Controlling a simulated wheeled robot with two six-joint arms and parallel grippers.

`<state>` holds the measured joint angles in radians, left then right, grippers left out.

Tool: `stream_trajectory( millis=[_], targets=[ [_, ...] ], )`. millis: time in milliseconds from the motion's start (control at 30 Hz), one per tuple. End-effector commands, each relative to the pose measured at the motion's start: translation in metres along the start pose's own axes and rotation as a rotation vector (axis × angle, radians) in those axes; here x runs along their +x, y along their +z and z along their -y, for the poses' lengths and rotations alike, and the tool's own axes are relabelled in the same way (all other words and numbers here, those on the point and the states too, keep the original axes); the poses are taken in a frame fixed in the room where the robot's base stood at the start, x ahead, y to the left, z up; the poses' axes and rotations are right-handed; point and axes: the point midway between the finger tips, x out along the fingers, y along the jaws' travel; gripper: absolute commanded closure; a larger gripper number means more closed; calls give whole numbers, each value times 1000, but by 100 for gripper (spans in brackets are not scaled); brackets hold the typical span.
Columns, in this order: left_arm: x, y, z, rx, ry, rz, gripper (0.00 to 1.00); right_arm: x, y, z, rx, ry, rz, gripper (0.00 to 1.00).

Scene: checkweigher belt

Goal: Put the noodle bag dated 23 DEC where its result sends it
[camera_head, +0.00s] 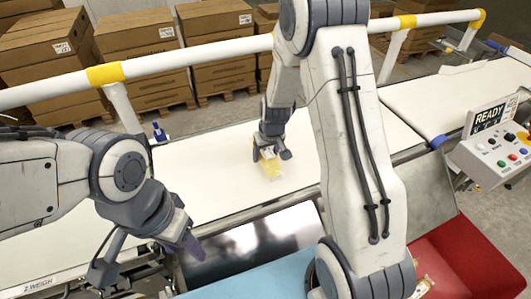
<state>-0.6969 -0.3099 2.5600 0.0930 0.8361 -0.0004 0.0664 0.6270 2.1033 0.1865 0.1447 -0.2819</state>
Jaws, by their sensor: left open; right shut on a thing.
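A yellow noodle bag (270,170) lies on or just above the white belt (220,185) in the middle of the head view. Its date is too small to read. My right gripper (271,153) is shut on the bag's far end, reaching down from above. My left gripper (146,257) is open and empty at the lower left, over the near edge of the belt. A display (489,116) on the control box at the right reads READY.
A red bin (465,262) at the lower right holds a bag (424,287), partly hidden by my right arm. A blue surface (250,285) lies at the bottom, beside a dark glossy panel (250,243). A white rail (210,55) runs behind the belt, with cartons (135,35) beyond.

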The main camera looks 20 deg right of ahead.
Motion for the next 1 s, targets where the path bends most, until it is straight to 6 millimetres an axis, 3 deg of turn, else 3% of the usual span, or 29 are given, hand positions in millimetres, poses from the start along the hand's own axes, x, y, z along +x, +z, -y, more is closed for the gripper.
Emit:
stream_trajectory(
  millis=[300,333,400,767,867,1000],
  targets=[
    [5,0,0,0,0,0,50,4,1,0,0,0,-2,100],
    [4,0,0,0,0,0,50,3,1,0,0,0,-1,24],
    [3,0,0,0,0,0,50,2,1,0,0,0,-1,1],
    [0,0,0,0,0,0,50,-1,0,0,0,0,-1,1],
    [-1,0,0,0,0,0,50,-11,-2,0,1,0,-5,1],
    [-3,0,0,0,0,0,50,-38,-2,0,0,1,-6,1]
  ],
)
